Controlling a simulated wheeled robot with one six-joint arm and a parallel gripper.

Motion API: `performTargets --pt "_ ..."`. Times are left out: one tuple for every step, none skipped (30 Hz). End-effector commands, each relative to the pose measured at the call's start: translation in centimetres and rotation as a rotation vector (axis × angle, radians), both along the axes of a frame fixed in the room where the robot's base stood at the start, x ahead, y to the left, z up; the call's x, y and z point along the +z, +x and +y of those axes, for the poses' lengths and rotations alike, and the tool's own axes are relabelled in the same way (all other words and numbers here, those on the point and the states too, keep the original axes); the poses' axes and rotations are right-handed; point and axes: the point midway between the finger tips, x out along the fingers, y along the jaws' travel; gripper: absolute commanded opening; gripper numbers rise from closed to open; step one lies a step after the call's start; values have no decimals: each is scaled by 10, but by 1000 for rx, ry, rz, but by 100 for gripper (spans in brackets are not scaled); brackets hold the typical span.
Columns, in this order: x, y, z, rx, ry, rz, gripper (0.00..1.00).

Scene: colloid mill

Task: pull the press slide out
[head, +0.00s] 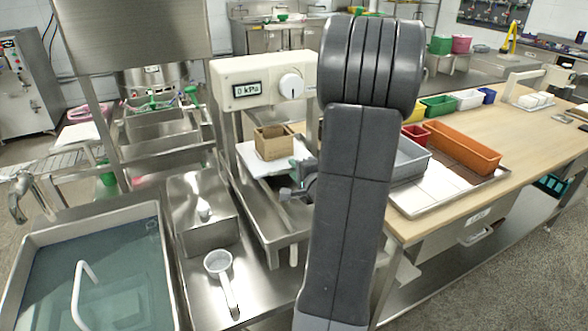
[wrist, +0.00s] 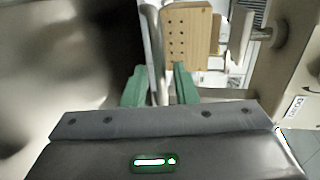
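The press (head: 262,80) is a cream housing with a "0 kPa" display and a white knob. Under it, a white slide plate (head: 258,163) carries a small wooden box (head: 272,142). My gripper (head: 297,173) is at the right edge of the plate in the head view, partly hidden by my arm. In the wrist view its green fingers (wrist: 160,85) stand apart. A grey metal bar (wrist: 154,40) shows in the gap between them; I cannot tell whether they touch it. The wooden box, with rows of holes (wrist: 188,35), shows just beyond the fingers.
A steel trough (head: 268,215) lies below the plate. A water-filled sink (head: 100,265) and a white ladle (head: 220,268) are at the left. At the right, a wooden table (head: 500,125) holds a tray and several coloured bins, including an orange one (head: 465,147).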

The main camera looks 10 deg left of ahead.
Motion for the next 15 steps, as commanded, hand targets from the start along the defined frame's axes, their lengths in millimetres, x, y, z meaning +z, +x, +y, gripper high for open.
performTargets --pt "-1 4 3 1 0 0 26" --pt "-1 5 4 1 -1 0 26" --pt "-2 7 5 1 0 0 26" --pt "-2 7 5 1 0 0 26" --pt "-2 8 6 0 -1 1 26" --pt "-2 8 6 0 -1 1 26" --pt "-2 8 6 0 -1 1 26" --pt "-2 9 6 0 0 0 26" --pt "-2 8 6 0 0 0 26" --pt "-2 8 6 0 0 0 26" --pt "-2 8 6 0 0 0 26" --pt "-2 8 6 0 0 0 26" --pt "-2 8 6 0 0 0 22" --pt "-2 8 6 0 0 0 16" --pt "-2 8 6 0 0 0 8"
